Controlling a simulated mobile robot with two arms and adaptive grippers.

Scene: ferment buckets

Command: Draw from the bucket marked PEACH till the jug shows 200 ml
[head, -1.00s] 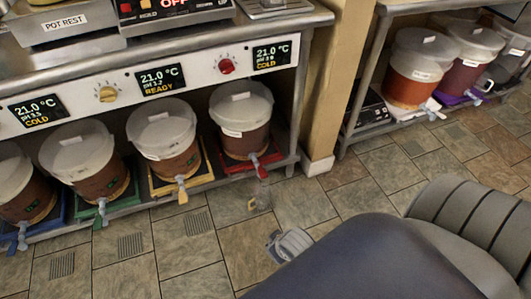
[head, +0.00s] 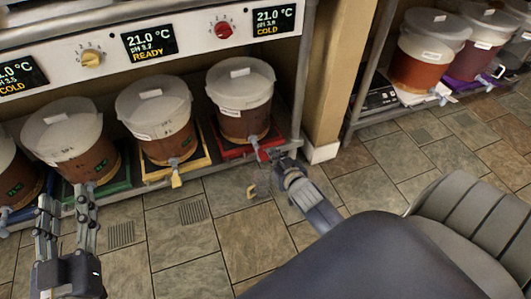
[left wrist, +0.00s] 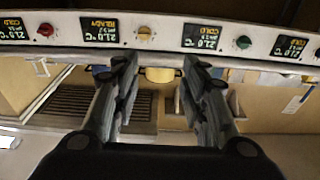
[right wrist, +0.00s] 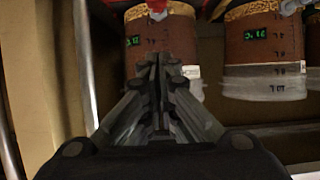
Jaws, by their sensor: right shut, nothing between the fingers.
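Several lidded buckets stand in a row on the low shelf; their name labels are too small to read, so I cannot tell which is PEACH. The rightmost bucket (head: 240,105) is on a red mat, with a tap (head: 257,150) at its front. My right gripper (head: 283,160) is shut and empty beside this tap; contact is unclear. In the right wrist view it (right wrist: 158,62) is in front of a brown bucket (right wrist: 185,40). My left gripper (head: 66,195) is open and empty before the green-mat bucket (head: 72,150).
Another bucket (head: 158,120) is on a yellow mat (head: 158,177). A control panel (head: 195,45) with dials and displays runs above the row. A wall post (head: 325,80) stands right of the shelf; more buckets (head: 425,55) are beyond it. The tiled floor in front is open.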

